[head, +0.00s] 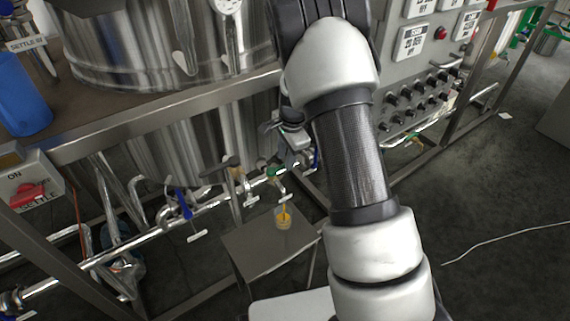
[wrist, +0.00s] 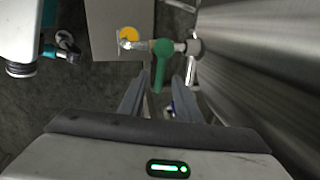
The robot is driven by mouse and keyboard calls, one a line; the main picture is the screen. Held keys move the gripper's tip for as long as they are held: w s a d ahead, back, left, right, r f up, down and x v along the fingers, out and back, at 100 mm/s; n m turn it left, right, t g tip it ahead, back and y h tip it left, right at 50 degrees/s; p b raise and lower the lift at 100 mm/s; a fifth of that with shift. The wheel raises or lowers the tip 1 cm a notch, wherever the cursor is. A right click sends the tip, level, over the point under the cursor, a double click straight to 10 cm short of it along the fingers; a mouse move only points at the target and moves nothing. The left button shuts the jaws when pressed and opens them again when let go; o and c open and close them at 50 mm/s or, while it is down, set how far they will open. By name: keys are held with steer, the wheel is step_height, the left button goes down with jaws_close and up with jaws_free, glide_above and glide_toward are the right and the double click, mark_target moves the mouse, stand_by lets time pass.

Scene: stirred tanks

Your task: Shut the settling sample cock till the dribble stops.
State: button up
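The sample cock has a green handle (head: 274,172), low on the pipework under the steel tank, above a small cup of yellow liquid (head: 283,218). A thin yellow streak shows above the cup. In the wrist view the green handle (wrist: 162,62) lies crosswise to its short metal pipe and points toward my gripper (wrist: 166,78). My gripper is open, with the handle's end between or just beyond its fingertips; contact cannot be told. The yellow cup (wrist: 128,36) shows left of the handle. The cock's tag is too small to read.
The cup stands on a small steel table (head: 255,252). A blue-handled valve (head: 183,205) sits left along the same pipe run. The tank wall (wrist: 265,60) is close on the right in the wrist view. A control panel (head: 425,75) and frame rails stand to the right.

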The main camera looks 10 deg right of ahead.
steer(key=shift+w+a+f, duration=0.1)
steer(key=shift+w+f, duration=0.1)
steer(key=shift+f, duration=0.75)
jaws_close()
steer(key=shift+w+n, duration=0.2)
steer(key=shift+n, duration=0.5)
jaws_free()
steer(key=shift+r, duration=0.1)
steer(key=s+d+r+p, duration=0.1)
steer(key=s+r+p, duration=0.2)
steer(key=r, duration=1.4)
steer(key=shift+p, duration=0.6)
